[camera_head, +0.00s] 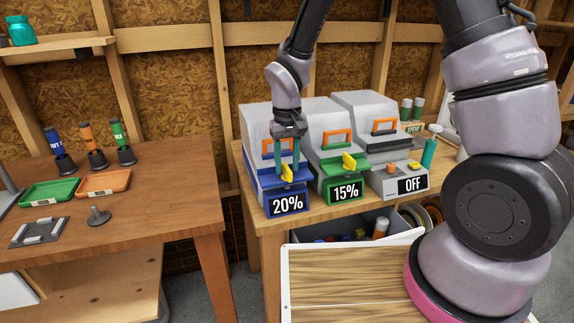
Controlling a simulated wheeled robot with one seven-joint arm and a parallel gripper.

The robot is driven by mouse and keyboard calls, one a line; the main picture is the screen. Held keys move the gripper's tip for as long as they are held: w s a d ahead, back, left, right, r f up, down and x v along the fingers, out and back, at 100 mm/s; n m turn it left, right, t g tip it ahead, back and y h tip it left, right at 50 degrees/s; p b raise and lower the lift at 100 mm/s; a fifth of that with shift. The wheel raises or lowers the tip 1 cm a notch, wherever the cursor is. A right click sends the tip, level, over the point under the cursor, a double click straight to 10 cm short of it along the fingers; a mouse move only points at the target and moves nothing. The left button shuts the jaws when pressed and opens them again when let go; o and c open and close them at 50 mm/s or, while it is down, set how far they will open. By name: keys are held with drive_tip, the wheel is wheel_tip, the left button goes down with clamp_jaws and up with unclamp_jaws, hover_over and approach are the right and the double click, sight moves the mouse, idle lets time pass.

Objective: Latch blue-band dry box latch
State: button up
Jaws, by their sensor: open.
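The blue-band dry box (258,124) stands leftmost of three grey boxes on the right-hand wooden bench. It has an orange handle, a blue band and a front plate reading 20% (288,204). Its yellow latch (287,173) sits on the blue front and stands tilted upward. My gripper (287,171) points down at the front of this box, with its two teal fingers apart, one on each side of the latch. I cannot tell whether either finger touches the latch. The gripper hides part of the box's front and handle.
A green-band box (325,128) marked 15% and a grey box (367,118) marked OFF stand close on the right. A teal-handled tool (429,153) is at the bench's right. The left table (150,205) holds trays and several bottles. An open drawer (350,226) is below.

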sight(288, 167)
wheel_tip(288, 167, up, 10)
idle(0.4)
drive_tip(key=shift+r, duration=0.2)
